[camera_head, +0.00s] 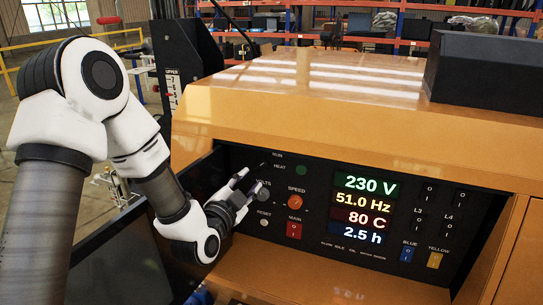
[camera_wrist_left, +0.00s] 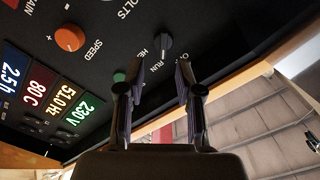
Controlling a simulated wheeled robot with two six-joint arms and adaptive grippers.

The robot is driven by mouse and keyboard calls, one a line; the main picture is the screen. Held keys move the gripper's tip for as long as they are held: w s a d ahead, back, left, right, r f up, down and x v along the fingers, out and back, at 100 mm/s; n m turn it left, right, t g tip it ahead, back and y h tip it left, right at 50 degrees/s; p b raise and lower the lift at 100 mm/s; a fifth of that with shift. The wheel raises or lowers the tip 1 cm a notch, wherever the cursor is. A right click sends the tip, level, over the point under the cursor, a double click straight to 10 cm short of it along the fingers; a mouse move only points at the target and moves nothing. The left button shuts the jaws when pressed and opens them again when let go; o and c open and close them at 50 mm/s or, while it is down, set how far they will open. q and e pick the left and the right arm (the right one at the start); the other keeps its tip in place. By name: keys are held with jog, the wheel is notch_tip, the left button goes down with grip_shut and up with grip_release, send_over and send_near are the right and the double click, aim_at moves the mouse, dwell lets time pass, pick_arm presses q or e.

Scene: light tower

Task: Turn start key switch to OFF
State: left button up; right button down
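The start key switch (camera_wrist_left: 163,43) is a dark knob on the black control panel (camera_head: 330,265). The labels RUN and HEAT are beside it in the left wrist view. My left gripper (camera_head: 249,181) is at the left part of the panel, with its fingers pointing at it. In the left wrist view the left gripper (camera_wrist_left: 160,62) is open, with its two fingers apart and nothing between them. The knob shows just beyond the gap between the fingertips. In the head view I cannot make out the knob clearly near the gripper. My right gripper is not in view.
An orange SPEED knob (camera_head: 295,202), a green button (camera_head: 301,170), a red MAIN switch (camera_head: 294,229) and a lit display (camera_head: 364,209) are on the panel. The orange housing (camera_head: 320,120) overhangs it. An open dark door (camera_head: 120,265) stands at the left.

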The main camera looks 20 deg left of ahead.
aim_at(260, 165)
pick_arm(q)
jog(key=w, duration=0.2)
jog(key=w+r+p, duration=0.1)
jog(key=shift+w+r+p, duration=0.2)
jog(key=shift+w+p, duration=0.1)
jog(key=shift+w, duration=0.05)
jog(key=w, duration=0.3)
jog(key=shift+w+a+f, duration=0.1)
jog(key=shift+a+f, duration=0.1)
jog(key=shift+f, duration=0.15)
jog(key=shift+w+f, duration=0.15)
jog(key=shift+w, duration=0.15)
jog(key=shift+s, duration=0.2)
jog(key=shift+s+r, duration=0.1)
jog(key=shift+r, duration=0.1)
grip_shut()
